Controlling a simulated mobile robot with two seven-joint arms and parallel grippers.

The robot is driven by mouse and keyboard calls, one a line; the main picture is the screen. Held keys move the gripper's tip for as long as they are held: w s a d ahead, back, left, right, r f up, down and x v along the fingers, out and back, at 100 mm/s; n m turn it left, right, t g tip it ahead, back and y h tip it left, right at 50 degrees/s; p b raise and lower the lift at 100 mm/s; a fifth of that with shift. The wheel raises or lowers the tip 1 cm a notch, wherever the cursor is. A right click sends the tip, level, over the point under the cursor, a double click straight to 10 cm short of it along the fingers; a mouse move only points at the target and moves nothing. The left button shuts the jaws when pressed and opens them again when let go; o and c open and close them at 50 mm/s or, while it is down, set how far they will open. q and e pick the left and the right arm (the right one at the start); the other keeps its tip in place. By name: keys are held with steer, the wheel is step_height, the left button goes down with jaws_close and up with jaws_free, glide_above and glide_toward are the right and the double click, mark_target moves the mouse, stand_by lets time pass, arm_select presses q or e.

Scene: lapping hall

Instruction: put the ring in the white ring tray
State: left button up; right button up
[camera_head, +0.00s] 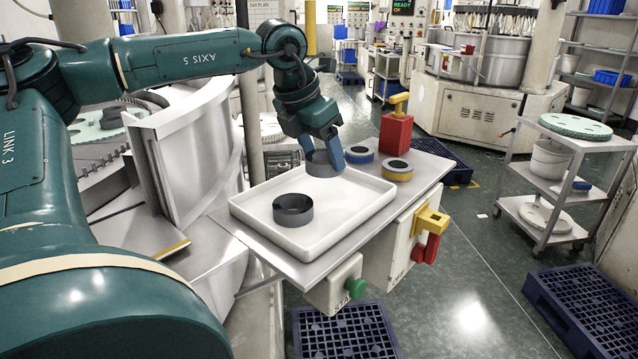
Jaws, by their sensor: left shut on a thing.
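My left gripper (324,156) points down with its blue fingers shut on a dark grey ring (321,166). It holds this ring at the far end of the white ring tray (268,237); I cannot tell whether the ring touches the tray floor. A second dark ring (293,210) lies flat inside the tray, in its nearer left half. The fingers hide part of the held ring. My right gripper is not in view.
The tray sits on a metal shelf (425,165). Just behind it are a blue-edged roll (360,153), a yellow-edged roll (398,170) and a red block with a yellow handle (396,133). A curved machine guard (190,140) stands left. The tray's middle is clear.

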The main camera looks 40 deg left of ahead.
arm_select(q)
steer(key=shift+f, duration=2.95)
steer(key=shift+f, duration=0.2)
steer(key=o, duration=1.1)
steer(key=shift+r, duration=0.1)
steer(key=shift+s+r, duration=0.1)
steer(key=shift+r, duration=0.35)
steer(key=v, duration=1.1)
steer(key=shift+r, duration=0.15)
